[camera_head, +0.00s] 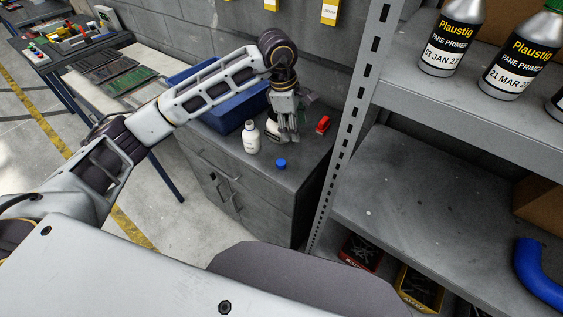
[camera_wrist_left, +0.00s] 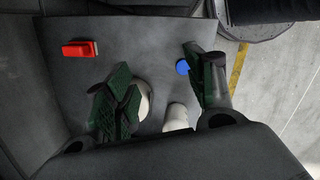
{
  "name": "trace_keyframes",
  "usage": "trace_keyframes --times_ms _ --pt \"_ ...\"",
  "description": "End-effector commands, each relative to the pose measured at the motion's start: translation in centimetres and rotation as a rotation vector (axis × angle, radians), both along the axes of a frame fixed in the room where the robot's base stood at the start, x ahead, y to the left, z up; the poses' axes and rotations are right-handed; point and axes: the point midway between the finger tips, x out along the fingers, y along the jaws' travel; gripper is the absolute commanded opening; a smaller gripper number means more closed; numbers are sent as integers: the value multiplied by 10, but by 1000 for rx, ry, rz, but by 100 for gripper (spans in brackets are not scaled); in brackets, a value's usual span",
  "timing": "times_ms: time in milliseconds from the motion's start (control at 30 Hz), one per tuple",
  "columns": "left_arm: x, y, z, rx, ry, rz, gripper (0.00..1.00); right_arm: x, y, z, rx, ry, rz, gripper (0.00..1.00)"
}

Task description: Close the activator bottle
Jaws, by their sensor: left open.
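The activator bottle (camera_head: 251,138), small and white with a label, stands upright on the grey cabinet top, with no cap visible on its neck. It is partly visible in the left wrist view (camera_wrist_left: 176,117). A blue cap (camera_head: 281,164) lies apart from it near the cabinet's front edge; the left wrist view also shows the cap (camera_wrist_left: 182,67), beside one fingertip. My left gripper (camera_head: 286,138) points down, open, just right of the bottle and behind the cap. In the left wrist view its fingers (camera_wrist_left: 158,76) are spread with nothing held between them. My right gripper is out of view.
A white rounded item (camera_wrist_left: 144,101) is partly hidden by a finger. A red object (camera_head: 323,124) lies right of the gripper. A blue bin (camera_head: 230,112) stands behind the bottle. A metal shelf post (camera_head: 345,130) rises close on the right. The cabinet's front strip is clear.

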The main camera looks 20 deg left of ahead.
Motion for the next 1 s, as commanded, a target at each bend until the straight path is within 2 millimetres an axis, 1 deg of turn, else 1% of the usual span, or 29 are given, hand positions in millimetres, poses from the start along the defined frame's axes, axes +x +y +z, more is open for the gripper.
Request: trace_keyframes --times_ms 100,200,333,533,867,1000 --pt "-6 18 -3 85 21 -36 55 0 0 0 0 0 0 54" --pt "-12 30 -4 139 49 -73 55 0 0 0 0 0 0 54" --pt "-20 40 -5 186 79 -124 55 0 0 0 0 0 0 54" --pt "-20 40 -5 190 77 -169 55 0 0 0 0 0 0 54" --pt "-20 40 -5 189 76 -170 55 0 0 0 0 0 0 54" --pt "-20 40 -9 189 78 -169 55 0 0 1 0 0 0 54"
